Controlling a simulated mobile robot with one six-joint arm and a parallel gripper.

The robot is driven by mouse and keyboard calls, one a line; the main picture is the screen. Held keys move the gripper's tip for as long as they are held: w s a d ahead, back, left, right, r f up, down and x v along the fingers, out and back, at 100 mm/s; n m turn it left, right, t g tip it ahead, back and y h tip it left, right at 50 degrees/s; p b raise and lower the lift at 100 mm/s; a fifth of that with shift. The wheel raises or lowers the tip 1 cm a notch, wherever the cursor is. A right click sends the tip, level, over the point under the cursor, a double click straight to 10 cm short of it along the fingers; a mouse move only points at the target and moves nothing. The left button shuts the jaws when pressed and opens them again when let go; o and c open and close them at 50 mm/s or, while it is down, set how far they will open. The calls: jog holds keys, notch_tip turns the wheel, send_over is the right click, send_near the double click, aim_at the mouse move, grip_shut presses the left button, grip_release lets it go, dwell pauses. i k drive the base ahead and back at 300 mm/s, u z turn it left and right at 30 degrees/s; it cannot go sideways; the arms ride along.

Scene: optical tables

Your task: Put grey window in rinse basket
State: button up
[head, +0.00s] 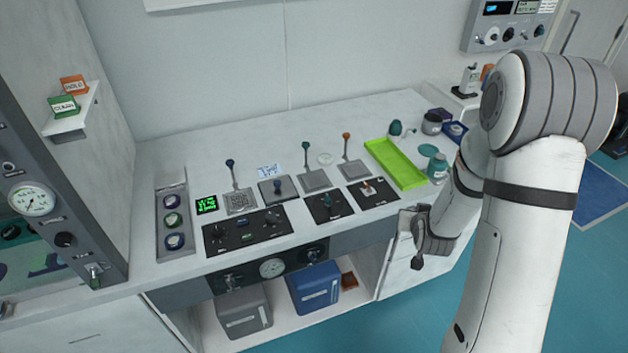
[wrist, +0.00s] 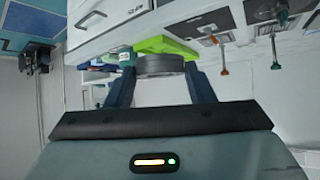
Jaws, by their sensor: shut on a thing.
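In the wrist view, a grey round window (wrist: 160,66) sits between the two dark fingers of my gripper (wrist: 160,82), which is shut on it. In the head view, my gripper (head: 418,240) hangs in front of the bench's front edge, right of the small black panels. The window cannot be made out there. I cannot identify a rinse basket for sure in either view.
A bright green tray (head: 395,163) lies on the bench (head: 225,150)'s right part, and shows in the wrist view (wrist: 172,46). Upright levers with coloured knobs stand behind the black panels (head: 247,232). A grey rack (head: 160,246) with three round pieces stands left.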

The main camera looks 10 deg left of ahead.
aim_at(314, 181)
jog(key=z, duration=0.05)
jog(key=i, duration=1)
jog(key=u, duration=0.05)
